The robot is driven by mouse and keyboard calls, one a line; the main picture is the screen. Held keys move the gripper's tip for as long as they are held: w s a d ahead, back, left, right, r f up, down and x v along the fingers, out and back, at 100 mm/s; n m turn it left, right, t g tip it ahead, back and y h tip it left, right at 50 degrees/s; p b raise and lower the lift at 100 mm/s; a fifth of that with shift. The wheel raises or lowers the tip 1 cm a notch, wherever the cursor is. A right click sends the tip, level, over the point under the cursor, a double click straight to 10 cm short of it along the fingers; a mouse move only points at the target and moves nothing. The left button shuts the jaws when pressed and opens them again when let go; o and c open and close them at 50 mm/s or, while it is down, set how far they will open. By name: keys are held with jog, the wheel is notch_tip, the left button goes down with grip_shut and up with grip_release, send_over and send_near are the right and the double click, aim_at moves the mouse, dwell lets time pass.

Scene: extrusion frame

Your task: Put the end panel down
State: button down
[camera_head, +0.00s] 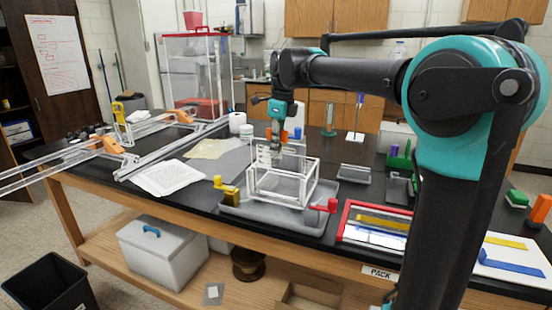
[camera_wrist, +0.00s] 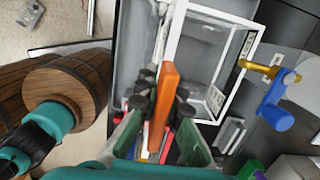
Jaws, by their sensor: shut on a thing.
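My gripper (camera_head: 277,150) is above the back left part of a white-edged box frame (camera_head: 312,184) in the head view. It is shut on the end panel (camera_head: 264,154), a pale upright plate with slots that is partly hidden by the fingers and frame bars. In the wrist view, an orange bar (camera_wrist: 164,95) lies between the fingers of my gripper (camera_wrist: 157,120); I cannot tell whether it is part of the panel. The white frame (camera_wrist: 243,62) also shows there, to the right of the fingers. I cannot tell whether the panel touches the frame.
The frame stands in a grey tray (camera_head: 262,217). A yellow clamp (camera_head: 229,191) is at the tray's left and a red-handled clamp (camera_head: 325,205) at its right. A red-edged tray (camera_head: 346,216) lies further right. White paper (camera_head: 166,178) lies on the black table to the left.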

aim_at(276, 160)
jog(key=shift+f, duration=1.85)
jog(key=shift+f, duration=0.1)
jog(key=shift+f, duration=0.35)
jog(key=shift+f, duration=0.15)
jog(key=c, duration=1.7)
grip_release()
jog(key=r, duration=0.4)
jog(key=d+r, duration=0.1)
jog(key=r, duration=0.8)
jog(key=shift+s+d+r, duration=0.1)
jog(key=shift+s+d, duration=0.15)
